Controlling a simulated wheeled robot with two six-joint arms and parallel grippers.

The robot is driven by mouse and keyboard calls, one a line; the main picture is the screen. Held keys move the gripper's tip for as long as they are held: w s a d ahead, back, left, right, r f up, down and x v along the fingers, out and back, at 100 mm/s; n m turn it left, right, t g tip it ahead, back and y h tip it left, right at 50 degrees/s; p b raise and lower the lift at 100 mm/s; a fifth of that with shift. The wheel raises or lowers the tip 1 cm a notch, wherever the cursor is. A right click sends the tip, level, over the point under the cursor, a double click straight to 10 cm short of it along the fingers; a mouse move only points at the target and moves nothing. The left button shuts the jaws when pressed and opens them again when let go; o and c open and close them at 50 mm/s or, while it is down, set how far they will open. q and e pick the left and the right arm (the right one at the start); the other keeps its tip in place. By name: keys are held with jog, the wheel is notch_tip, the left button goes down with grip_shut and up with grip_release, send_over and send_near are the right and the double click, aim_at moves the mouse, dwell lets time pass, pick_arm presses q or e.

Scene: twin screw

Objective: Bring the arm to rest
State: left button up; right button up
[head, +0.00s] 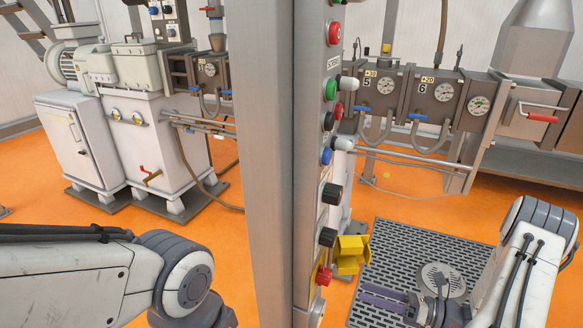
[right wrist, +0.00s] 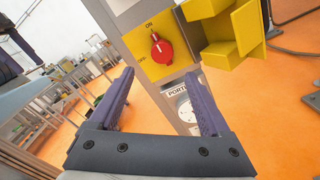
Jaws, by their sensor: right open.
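My right gripper (head: 385,300) is at the lower right of the head view, partly seen, with purple fingers. In the right wrist view the gripper (right wrist: 163,88) is open, and nothing is between its fingers. A red rotary knob (right wrist: 163,51) on a yellow plate (right wrist: 146,69) is just beyond the fingertips, apart from them. The knob's pale mark points up near the word ON. The knob also shows low on the grey column in the head view (head: 323,275). My left arm enters at the lower left of the head view; its gripper is out of frame.
A grey control column (head: 271,160) with several buttons stands in the middle. A yellow bracket (head: 350,253) sticks out beside the red knob, close to my right gripper. A machine with gauges (head: 438,105) is behind at right. A dark grating (head: 395,250) lies on the orange floor.

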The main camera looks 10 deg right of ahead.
jog(key=s+a+r+n+g+h+p, duration=0.3)
jog(key=s+a+r+n+g, duration=0.1)
jog(key=a+r+n+g, duration=0.45)
jog(key=s+a+r+n+g+h+p, duration=0.3)
jog(key=s+a+r+n+g, duration=0.3)
jog(key=a+n, duration=0.45)
jog(key=s+a+r+n+t+h+p, duration=0.1)
jog(key=s+r+n+t+h+p, duration=0.1)
jog(key=r+n, duration=0.4)
jog(key=s+a+r+n+t+h+p, duration=0.2)
jog(key=s+r+n+h, duration=0.3)
jog(key=n, duration=0.8)
jog(key=shift+s+a+r+n+t+h+p, duration=0.3)
jog(key=shift+r+n+t+h+p, duration=0.1)
jog(key=shift+r+h+p, duration=0.1)
